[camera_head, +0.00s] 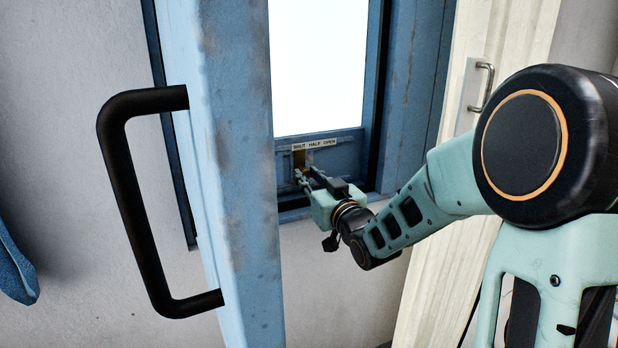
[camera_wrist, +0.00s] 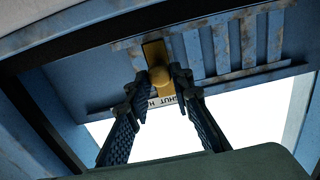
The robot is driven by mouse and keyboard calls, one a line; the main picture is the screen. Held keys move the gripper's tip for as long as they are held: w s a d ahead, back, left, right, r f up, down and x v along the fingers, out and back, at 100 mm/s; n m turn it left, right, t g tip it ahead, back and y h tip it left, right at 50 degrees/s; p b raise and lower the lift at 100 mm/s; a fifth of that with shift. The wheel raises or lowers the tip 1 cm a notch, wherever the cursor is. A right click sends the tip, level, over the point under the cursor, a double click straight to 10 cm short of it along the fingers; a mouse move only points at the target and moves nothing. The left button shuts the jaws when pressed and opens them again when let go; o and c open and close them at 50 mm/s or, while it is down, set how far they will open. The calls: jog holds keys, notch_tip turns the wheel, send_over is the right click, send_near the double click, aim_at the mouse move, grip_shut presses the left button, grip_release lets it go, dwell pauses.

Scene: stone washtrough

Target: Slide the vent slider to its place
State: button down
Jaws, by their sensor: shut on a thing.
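The vent slider is a brass-yellow plate (camera_wrist: 153,50) with a round knob (camera_wrist: 161,77). It sits on the blue vent panel below the window, and a sliver of it shows in the camera_head view (camera_head: 299,160). My gripper (camera_wrist: 160,80) is shut on the knob, with one finger on each side of it. In the camera_head view my gripper (camera_head: 304,179) reaches to the panel and hides most of the knob. A label strip (camera_head: 314,144) reads SHUT, HALF, OPEN; the slider is near its SHUT end. In the wrist view the fingers partly hide the label.
A blue door edge (camera_head: 240,190) with a large black handle (camera_head: 128,190) stands close to the left of my gripper. A bright window (camera_head: 318,65) is above the panel. Pale wood with a metal handle (camera_head: 484,88) is behind my arm at the right. Slats (camera_wrist: 222,50) line the panel.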

jog(key=shift+d, duration=0.1)
jog(key=shift+w+d, duration=0.25)
jog(key=shift+d, duration=0.35)
jog(key=shift+w+d, duration=0.3)
jog(key=shift+d, duration=0.3)
jog(key=shift+w+d, duration=0.25)
jog(key=shift+d, duration=0.35)
jog(key=c, duration=1.7)
grip_release()
jog(key=shift+s, duration=0.15)
jog(key=v, duration=1.1)
jog(key=shift+s+d, duration=0.15)
jog(key=shift+s, duration=0.25)
